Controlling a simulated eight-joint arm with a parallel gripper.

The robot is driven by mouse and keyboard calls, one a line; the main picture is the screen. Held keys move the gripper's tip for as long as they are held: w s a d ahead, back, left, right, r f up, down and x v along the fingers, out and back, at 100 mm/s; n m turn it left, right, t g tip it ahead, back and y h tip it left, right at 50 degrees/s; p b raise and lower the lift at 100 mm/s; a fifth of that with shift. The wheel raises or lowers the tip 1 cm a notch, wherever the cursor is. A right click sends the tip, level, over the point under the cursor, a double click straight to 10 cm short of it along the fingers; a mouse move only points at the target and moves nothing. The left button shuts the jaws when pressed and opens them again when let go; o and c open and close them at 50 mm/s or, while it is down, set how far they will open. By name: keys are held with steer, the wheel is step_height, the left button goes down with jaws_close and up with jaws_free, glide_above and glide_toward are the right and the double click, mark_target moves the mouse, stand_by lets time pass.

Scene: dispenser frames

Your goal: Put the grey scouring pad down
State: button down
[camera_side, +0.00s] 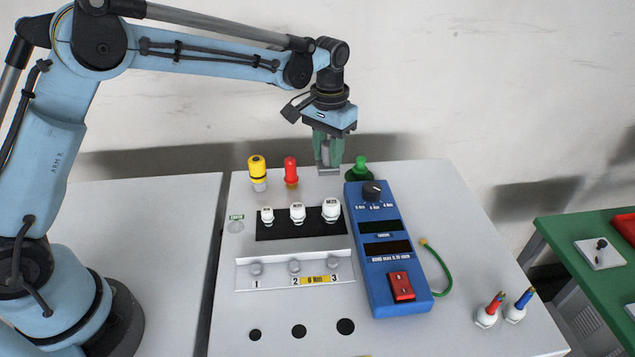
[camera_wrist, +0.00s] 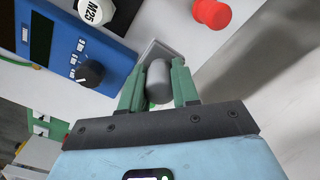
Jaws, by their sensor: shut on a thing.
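My gripper (camera_side: 328,152) is above the far edge of the white table, beyond the row of white fittings. Its green fingers are shut on the grey scouring pad (camera_side: 326,164), which hangs below the fingertips. In the wrist view the fingers press either side of a rounded grey grip (camera_wrist: 159,82), with a flat grey part beyond it. I cannot tell from these frames whether the pad touches the table; its underside is hidden.
A yellow-capped piece (camera_side: 257,172) and a red piece (camera_side: 290,171) stand left of my gripper. A green piece (camera_side: 360,170) stands close on the right. A blue meter (camera_side: 385,250) lies in front.

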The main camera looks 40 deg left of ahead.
steer(key=shift+w+a+f, duration=0.45)
steer(key=shift+a+f, duration=0.05)
steer(key=shift+a, duration=0.1)
steer(key=shift+f, duration=2)
steer(key=shift+f, duration=0.15)
steer(key=c, duration=0.8)
jaws_free()
step_height(320, 180, up, 12)
steer(key=t, duration=0.3)
glide_toward(326, 166)
steer(key=s+a+r, duration=0.5)
steer(key=s+f+t, duration=0.1)
steer(key=s, duration=0.3)
steer(key=s+a+f+t, duration=0.1)
steer(key=s+f, duration=0.1)
steer(key=s, duration=0.1)
steer(key=s+a+f+t, duration=0.1)
steer(key=s+f+t, duration=0.1)
steer(key=s, duration=0.2)
steer(key=shift+s, duration=0.35)
